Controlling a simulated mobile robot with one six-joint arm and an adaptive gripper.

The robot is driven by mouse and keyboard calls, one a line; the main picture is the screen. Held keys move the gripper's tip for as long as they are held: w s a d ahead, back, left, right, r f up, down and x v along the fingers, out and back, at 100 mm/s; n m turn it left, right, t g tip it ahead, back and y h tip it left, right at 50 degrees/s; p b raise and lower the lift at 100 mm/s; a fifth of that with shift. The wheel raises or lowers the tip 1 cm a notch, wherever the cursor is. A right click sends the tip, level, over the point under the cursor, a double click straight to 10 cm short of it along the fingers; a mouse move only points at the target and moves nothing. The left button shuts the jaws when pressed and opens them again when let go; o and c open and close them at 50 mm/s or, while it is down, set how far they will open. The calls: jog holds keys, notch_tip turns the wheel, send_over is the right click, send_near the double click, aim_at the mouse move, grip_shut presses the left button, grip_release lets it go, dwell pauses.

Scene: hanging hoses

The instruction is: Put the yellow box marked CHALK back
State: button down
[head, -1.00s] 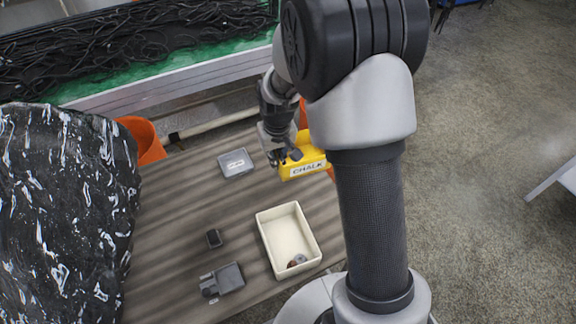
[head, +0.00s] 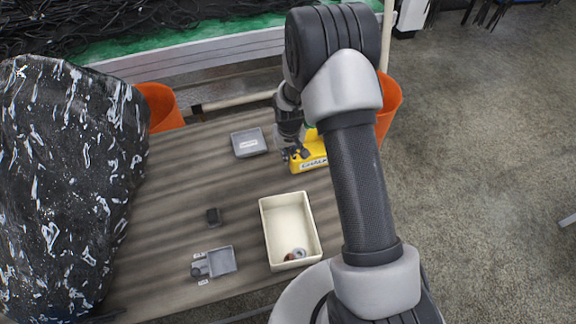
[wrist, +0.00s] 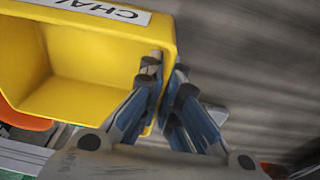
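The yellow box marked CHALK (head: 315,151) is at the far right part of the table, partly hidden behind my gripper and arm. In the wrist view the yellow box (wrist: 85,65) is open-topped and tilted, with its white label at the upper edge. My gripper (head: 299,155) is shut on the box's side wall. In the wrist view its fingertips (wrist: 163,75) pinch that wall, one finger inside and one outside. I cannot tell whether the box touches the table.
Orange bins (head: 160,108) (head: 389,105) stand behind. A black speckled bulk (head: 65,190) fills the left.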

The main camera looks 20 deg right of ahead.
jog(key=shift+f+b, duration=0.7)
jog(key=shift+f, duration=1.85)
jog(key=shift+f, duration=0.2)
jog(key=c, duration=1.8)
grip_release()
jog(key=shift+r, duration=0.1)
